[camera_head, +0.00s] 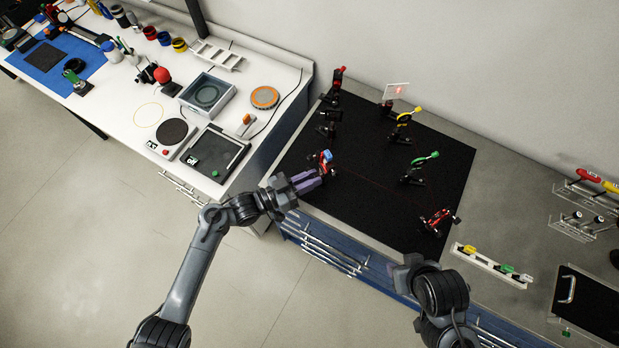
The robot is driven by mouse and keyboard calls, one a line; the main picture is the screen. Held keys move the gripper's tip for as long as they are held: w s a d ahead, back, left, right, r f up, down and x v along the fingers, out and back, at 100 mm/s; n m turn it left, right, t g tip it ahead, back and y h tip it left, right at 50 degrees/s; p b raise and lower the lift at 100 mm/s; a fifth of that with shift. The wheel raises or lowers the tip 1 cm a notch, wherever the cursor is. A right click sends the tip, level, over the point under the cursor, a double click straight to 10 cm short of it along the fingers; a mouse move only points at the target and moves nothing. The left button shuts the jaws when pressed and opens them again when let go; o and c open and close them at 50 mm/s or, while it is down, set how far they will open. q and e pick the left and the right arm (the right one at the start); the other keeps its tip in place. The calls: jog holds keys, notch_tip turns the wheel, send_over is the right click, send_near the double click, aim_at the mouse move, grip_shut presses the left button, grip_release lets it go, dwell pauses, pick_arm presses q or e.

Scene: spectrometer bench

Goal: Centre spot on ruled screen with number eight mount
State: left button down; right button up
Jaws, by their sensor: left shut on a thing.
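The small upright screen (396,91) stands at the back of the black breadboard, with a red glowing spot on it; its rulings are too small to read. My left gripper (322,176) reaches in over the board's left edge and is shut on a small mount with red and blue parts (326,157). The fingers hide part of it, and I cannot read a number on it. My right gripper (401,268) is at the board's front edge, away from the mounts. Its fingertips are too unclear to show whether it is open.
The black breadboard (382,222) carries a yellow-ringed mount (408,116), a green-ringed mount (424,159), a red mount (438,220) and several dark mounts at back left. A faint red line crosses the board. A white rack (491,266) lies right of it.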

pick_arm(q)
jog(key=shift+n+p, duration=2.25)
jog(key=shift+n, duration=1.55)
jog(key=c, duration=1.1)
grip_release()
jog(key=shift+o, duration=0.2)
jog(key=shift+a, duration=0.1)
